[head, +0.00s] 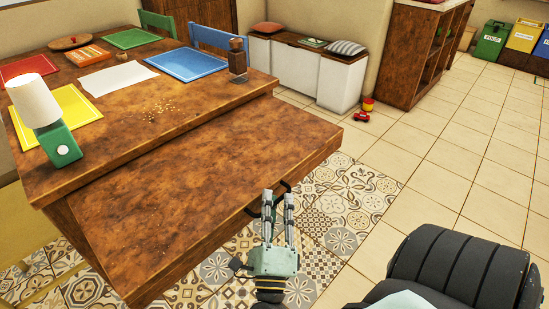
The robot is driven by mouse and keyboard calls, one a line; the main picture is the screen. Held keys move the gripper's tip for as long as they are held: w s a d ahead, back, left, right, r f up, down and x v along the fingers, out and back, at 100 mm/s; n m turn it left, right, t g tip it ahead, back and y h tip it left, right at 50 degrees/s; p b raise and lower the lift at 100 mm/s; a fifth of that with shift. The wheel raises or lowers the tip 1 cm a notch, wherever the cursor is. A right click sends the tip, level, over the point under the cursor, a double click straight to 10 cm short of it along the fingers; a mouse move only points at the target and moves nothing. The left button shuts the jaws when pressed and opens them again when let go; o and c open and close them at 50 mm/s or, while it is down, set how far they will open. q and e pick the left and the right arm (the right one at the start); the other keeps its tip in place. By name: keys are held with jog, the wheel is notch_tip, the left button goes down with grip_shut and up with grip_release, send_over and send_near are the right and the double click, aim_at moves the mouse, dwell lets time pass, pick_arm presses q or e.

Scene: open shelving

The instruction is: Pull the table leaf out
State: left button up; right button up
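The wooden table leaf (190,190) juts out from under the near right edge of the table (190,95), a step lower than the tabletop. Its upper surface is bare. A dark curved handle (285,185) sits at its outer edge. My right gripper (278,196) is at this handle, with its two fingers pointing away from me and a gap showing between them. The fingertips overlap the handle in view; whether they press on it is unclear. My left gripper is not in view.
On the tabletop are a lamp (37,105), a yellow mat (65,112), a blue mat (186,64), a brown grinder (237,58) and scattered crumbs (160,110). A toy car (361,116) lies on the floor. Tiled floor (440,140) right of the leaf is largely clear.

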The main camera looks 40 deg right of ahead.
jog(key=v, duration=1.1)
jog(key=shift+s+a+f, duration=0.1)
jog(key=shift+a+f, duration=0.05)
